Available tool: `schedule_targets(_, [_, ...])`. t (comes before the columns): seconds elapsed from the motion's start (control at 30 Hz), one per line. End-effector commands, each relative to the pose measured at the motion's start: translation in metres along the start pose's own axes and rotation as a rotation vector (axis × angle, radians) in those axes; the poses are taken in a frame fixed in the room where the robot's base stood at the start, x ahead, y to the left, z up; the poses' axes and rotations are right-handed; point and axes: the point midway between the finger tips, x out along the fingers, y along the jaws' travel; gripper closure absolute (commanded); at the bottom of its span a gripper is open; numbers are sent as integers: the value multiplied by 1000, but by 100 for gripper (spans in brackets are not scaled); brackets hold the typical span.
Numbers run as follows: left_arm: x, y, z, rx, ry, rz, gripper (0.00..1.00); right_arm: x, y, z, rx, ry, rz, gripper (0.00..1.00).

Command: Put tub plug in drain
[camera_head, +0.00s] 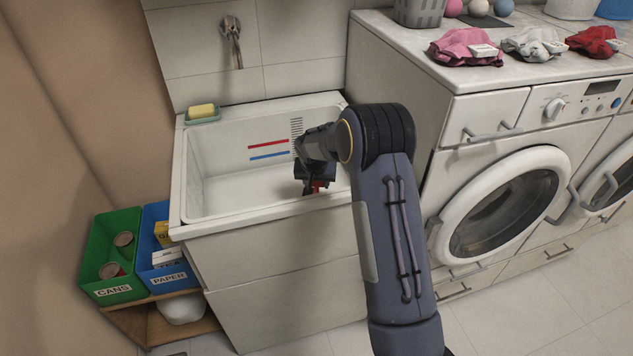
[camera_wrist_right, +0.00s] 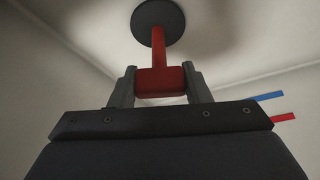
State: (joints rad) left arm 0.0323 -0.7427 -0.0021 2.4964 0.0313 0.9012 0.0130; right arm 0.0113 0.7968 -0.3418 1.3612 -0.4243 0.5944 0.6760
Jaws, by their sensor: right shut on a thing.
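The tub plug has a red handle (camera_wrist_right: 159,80) with a stem that ends at a dark round disc (camera_wrist_right: 158,22) in the right wrist view. My right gripper (camera_wrist_right: 160,85) is shut on the red handle, one finger on each side. In the head view my right gripper (camera_head: 312,184) reaches down into the white tub (camera_head: 205,226), near its right front side, and a bit of the red plug (camera_head: 319,186) shows below it. The drain is not visible, and I cannot tell whether the disc touches the tub floor. My left gripper is out of view.
The tub's back wall has a red and a blue line (camera_head: 268,156). A yellow soap (camera_head: 202,111) lies at the back left corner. A green cans bin (camera_head: 113,225) and a blue paper bin (camera_head: 152,216) stand left; a washing machine (camera_head: 470,135) stands right.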

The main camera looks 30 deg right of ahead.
Motion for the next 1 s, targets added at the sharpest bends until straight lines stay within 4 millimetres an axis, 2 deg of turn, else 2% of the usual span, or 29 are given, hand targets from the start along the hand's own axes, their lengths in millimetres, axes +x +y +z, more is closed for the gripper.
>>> schedule_targets(0.67, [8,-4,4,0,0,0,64,10,0,4,0,0,0,94])
schedule_targets(0.7, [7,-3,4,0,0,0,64,9,0,4,0,1,0,54])
schedule_targets(0.87, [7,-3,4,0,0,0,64,9,0,4,0,0,0,33])
schedule_targets(1.0, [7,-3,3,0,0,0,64,9,0,4,0,0,0,31])
